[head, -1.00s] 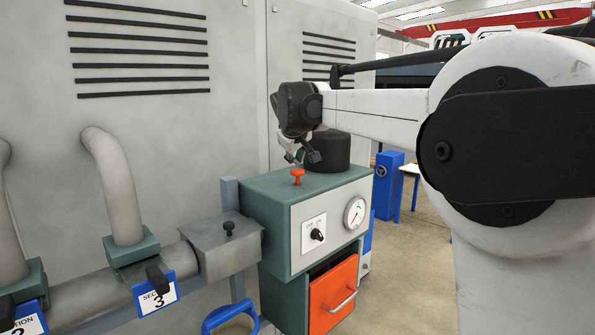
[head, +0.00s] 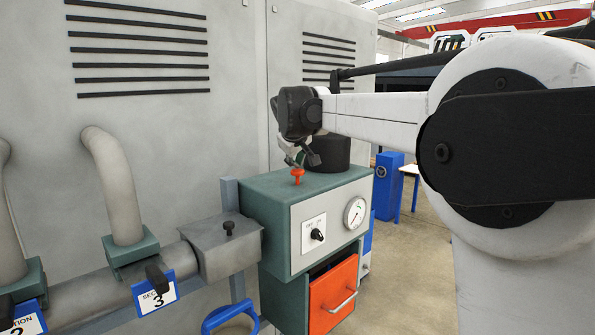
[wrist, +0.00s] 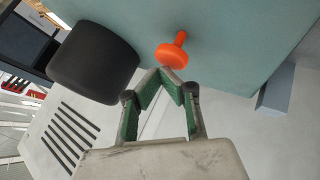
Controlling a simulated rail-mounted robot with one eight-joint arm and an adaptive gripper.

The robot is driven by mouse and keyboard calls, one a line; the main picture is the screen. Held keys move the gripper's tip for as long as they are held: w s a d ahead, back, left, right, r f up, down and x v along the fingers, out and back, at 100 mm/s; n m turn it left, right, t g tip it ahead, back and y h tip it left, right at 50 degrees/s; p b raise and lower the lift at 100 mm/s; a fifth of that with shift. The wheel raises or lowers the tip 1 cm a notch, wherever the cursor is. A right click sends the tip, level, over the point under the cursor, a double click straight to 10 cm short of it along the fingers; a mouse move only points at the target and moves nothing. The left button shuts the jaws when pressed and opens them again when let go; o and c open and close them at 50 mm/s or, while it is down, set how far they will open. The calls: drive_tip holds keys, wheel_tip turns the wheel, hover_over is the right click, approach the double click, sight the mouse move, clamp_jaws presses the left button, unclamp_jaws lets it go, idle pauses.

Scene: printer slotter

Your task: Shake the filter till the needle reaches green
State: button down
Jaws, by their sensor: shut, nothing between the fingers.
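The filter unit (head: 258,198) is a teal box with a grey front panel, standing against the big grey machine. Its round gauge (head: 354,212) is on the panel's right side; the needle is too small to read surely. An orange-red shaker knob (head: 297,175) stands up from the top, also seen in the wrist view (wrist: 172,50). My gripper (wrist: 168,72) has its fingertips together and empty, just beside the knob's head and apart from it in the wrist view. In the head view, my gripper (head: 313,160) hangs over the box top, behind the knob.
A black cylinder (head: 334,152) stands on the box top close to my gripper, also in the wrist view (wrist: 96,62). The panel has a black switch (head: 317,235). Below is an orange drawer (head: 334,295) with a handle. Grey pipes (head: 110,185) run along the left.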

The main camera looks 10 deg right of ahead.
sight(298, 170)
drive_tip(key=shift+f+b, duration=0.65)
drive_tip(key=shift+f, duration=0.75)
idle(1.4)
drive_tip(key=shift+r, duration=0.1)
drive_tip(key=shift+r+p, duration=1.3)
drive_tip(key=shift+r, duration=0.5)
drive_tip(key=shift+r+p, duration=1.65)
drive_tip(key=shift+r, duration=0.85)
drive_tip(key=shift+s+f, duration=0.1)
